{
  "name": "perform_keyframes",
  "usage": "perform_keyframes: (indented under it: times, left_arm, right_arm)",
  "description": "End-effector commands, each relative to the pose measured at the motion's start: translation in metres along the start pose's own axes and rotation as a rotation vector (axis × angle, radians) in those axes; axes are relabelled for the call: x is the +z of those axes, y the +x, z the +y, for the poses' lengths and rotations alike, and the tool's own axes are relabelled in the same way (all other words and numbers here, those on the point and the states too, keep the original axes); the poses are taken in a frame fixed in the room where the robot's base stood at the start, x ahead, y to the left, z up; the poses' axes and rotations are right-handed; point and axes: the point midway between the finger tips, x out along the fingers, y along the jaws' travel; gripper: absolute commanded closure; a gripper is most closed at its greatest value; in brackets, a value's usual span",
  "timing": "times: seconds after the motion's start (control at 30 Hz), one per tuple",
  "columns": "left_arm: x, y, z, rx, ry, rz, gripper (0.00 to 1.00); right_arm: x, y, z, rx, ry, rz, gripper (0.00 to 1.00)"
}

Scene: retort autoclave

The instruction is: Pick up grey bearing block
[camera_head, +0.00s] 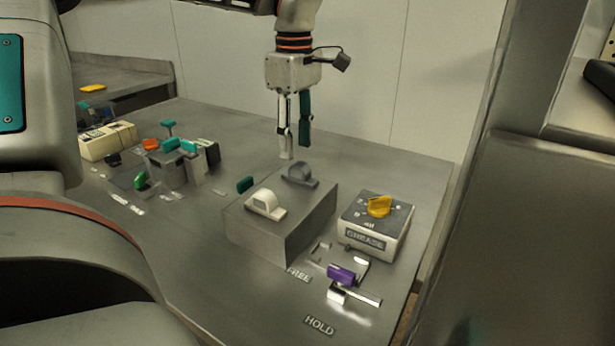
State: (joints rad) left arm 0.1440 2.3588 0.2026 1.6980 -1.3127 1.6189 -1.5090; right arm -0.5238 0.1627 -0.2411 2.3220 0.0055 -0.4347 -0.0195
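The grey bearing block (300,174), a small rounded arch on a flat foot, sits on top of a grey box-shaped stand (291,232) near its back edge. A cream bearing block (265,204) of similar shape sits in front of it on the same stand. My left gripper (295,150) hangs pointing down above the grey block. Its fingers, one pale and one dark teal, are apart with nothing between them. The pale fingertip is close to the block's top; whether it touches cannot be told. My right gripper is not in view.
A white box with a yellow knob (379,206) stands right of the stand. A purple-handled clamp (342,274) lies in front of it, near FREE and HOLD labels. Several small teal, orange and green parts and fixtures (170,165) are at the left. A wall is behind.

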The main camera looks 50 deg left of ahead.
Motion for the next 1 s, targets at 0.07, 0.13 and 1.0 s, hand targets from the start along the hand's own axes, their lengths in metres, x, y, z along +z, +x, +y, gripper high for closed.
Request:
perform_keyframes:
  times: [0.07,0.13,1.0]
  left_arm:
    - [0.000,0.009,0.000,-0.001,0.000,-0.002,0.62]
    - [0.001,0.016,0.000,-0.002,0.001,-0.002,0.62]
    - [0.008,0.066,0.000,0.002,-0.002,-0.002,1.00]
  right_arm:
    - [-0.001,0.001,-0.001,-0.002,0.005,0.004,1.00]
    - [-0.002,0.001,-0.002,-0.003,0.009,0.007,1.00]
    - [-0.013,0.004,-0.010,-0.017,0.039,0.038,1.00]
